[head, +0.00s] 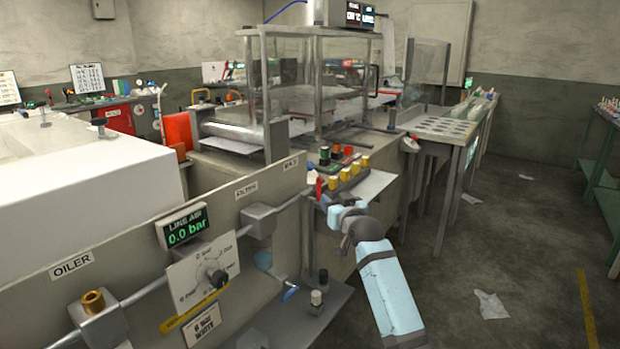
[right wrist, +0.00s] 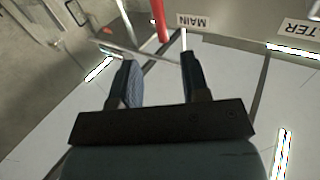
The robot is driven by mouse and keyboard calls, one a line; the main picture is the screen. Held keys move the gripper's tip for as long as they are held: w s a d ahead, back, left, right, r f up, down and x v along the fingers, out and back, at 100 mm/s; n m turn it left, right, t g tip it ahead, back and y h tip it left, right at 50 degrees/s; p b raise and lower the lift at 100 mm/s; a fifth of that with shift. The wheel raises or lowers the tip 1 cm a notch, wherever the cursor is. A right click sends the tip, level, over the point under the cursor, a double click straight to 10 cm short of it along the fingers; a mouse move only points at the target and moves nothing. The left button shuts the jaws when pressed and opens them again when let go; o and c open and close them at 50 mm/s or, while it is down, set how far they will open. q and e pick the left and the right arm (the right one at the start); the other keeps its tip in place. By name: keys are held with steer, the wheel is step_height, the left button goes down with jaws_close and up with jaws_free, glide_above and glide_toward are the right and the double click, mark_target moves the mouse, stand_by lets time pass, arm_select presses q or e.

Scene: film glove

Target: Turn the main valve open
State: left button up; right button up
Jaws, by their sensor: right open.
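The main valve's red handle (head: 318,187) stands upright at the right end of the pipe panel, beside the MAIN label (head: 291,165). In the right wrist view the red handle (right wrist: 160,20) shows at the top, beyond the fingertips and roughly in line with the gap between them. The MAIN label (right wrist: 192,22) appears upside down next to it. My right gripper (head: 326,200) is just in front of the handle, and partly hides the valve. In the right wrist view its fingers (right wrist: 158,57) are apart with nothing between them. My left gripper is not in view.
The panel also carries a display (head: 187,226) reading 0.0 bar, a dial plate (head: 203,271), and filter and oiler fittings. A row of yellow-topped pieces (head: 350,172) stands close behind my right gripper. The floor to the right is mostly open, with paper scraps (head: 490,304).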

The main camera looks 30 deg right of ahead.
mark_target(320, 187)
steer(key=w, duration=0.4)
steer(key=w+d+b, duration=0.1)
steer(key=w, duration=0.3)
steer(key=w+d+b, duration=0.1)
steer(key=w, duration=0.3)
steer(key=shift+d, duration=0.15)
steer(key=shift+s, duration=0.1)
jaws_close()
